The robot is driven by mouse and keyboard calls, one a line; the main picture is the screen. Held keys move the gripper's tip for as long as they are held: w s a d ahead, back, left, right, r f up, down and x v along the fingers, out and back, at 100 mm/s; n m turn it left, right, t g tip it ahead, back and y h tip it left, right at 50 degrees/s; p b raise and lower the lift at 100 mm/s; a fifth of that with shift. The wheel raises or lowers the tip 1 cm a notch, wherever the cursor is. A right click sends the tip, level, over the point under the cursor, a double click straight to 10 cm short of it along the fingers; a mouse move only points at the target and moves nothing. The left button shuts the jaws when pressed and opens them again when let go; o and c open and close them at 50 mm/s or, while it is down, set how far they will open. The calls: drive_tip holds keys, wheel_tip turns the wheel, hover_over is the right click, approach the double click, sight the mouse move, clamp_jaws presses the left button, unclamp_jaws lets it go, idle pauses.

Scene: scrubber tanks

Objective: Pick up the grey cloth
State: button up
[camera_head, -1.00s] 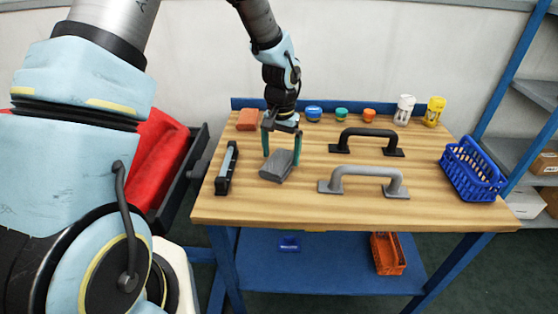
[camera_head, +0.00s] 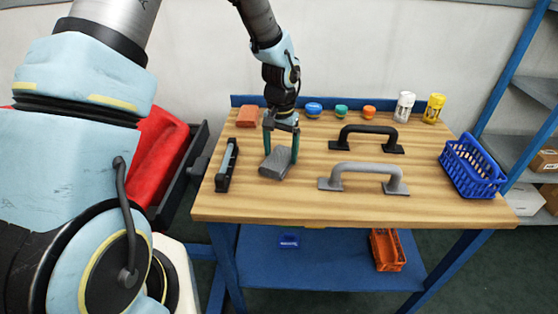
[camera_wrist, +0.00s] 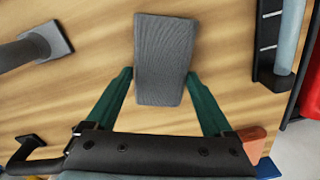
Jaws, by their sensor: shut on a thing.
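The grey cloth (camera_head: 277,163) is a folded, ribbed block at the left part of the wooden table. In the wrist view the cloth (camera_wrist: 164,58) lies between the two green fingers, with its near end between the fingertips. My gripper (camera_head: 281,157) points down over it, and in the wrist view my gripper (camera_wrist: 160,80) is shut on the cloth's sides. The cloth is at or just above the table top; I cannot tell whether it touches.
A black holder (camera_head: 227,165) stands close on the left. A grey handle (camera_head: 365,175) and a black handle (camera_head: 366,138) are on the right. An orange-red block (camera_head: 247,117), several small containers and a blue basket (camera_head: 472,166) are also on the table (camera_head: 300,205).

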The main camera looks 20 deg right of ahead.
sight(281, 155)
wheel_tip(281, 155, up, 10)
drive_tip(key=b, duration=0.2)
drive_tip(key=shift+b, duration=0.3)
drive_tip(key=o, duration=0.9)
drive_tip(key=c, duration=0.6)
drive_tip(key=shift+s, duration=0.1)
